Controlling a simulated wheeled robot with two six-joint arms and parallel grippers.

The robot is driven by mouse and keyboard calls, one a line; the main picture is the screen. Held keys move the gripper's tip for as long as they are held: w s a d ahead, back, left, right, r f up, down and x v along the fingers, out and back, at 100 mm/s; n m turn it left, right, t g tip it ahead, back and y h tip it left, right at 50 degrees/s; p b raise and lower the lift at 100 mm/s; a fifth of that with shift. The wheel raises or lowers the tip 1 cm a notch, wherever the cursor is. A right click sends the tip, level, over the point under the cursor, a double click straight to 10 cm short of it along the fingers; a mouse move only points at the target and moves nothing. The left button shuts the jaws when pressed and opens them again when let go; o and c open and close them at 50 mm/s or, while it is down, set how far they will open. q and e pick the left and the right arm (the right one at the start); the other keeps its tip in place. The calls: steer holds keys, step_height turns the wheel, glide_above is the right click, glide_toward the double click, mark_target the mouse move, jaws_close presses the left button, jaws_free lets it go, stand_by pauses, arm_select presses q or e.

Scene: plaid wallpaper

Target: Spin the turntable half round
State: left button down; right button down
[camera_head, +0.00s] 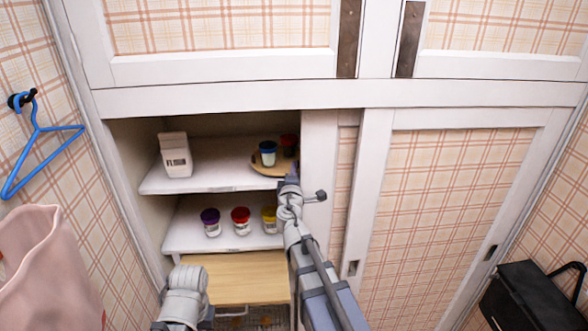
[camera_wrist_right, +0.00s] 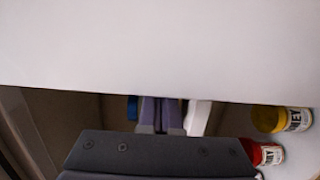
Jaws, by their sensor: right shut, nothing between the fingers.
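The turntable (camera_head: 260,167) is a round tan wooden disc on the upper shelf of the open cupboard. A blue-lidded jar (camera_head: 268,153) and a red-lidded jar (camera_head: 289,145) stand on it. Its right side is partly hidden by my right arm and the door frame. My right gripper (camera_head: 290,181) is at the front of the turntable, shut and empty; whether it touches the disc I cannot tell. In the right wrist view its fingers (camera_wrist_right: 160,115) reach past a pale panel, between a blue thing and a white thing. My left gripper is out of view.
A flour carton (camera_head: 175,155) stands left on the upper shelf. Purple (camera_head: 211,222), red (camera_head: 241,221) and yellow (camera_head: 269,219) lidded jars stand on the shelf below. A sliding door (camera_head: 440,200) closes the right side. A black bag (camera_head: 530,297) lies at lower right.

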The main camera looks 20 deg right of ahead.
steer(key=v, duration=0.7)
steer(key=m+g+h, duration=0.5)
steer(key=m+h, duration=0.1)
steer(key=h, duration=0.1)
glide_toward(277, 174)
steer(key=shift+g, duration=0.3)
steer(key=w+d+r, duration=0.1)
steer(key=w+d, duration=0.3)
steer(key=d, duration=0.1)
steer(key=w+d+r, duration=0.1)
steer(key=w+d, duration=0.1)
steer(key=d, duration=0.1)
steer(key=shift+w+r, duration=0.1)
steer(key=shift+r, duration=0.2)
steer(key=shift+s+d, duration=0.2)
steer(key=shift+d, duration=0.35)
steer(key=shift+s+d, duration=0.2)
steer(key=shift+d, duration=1)
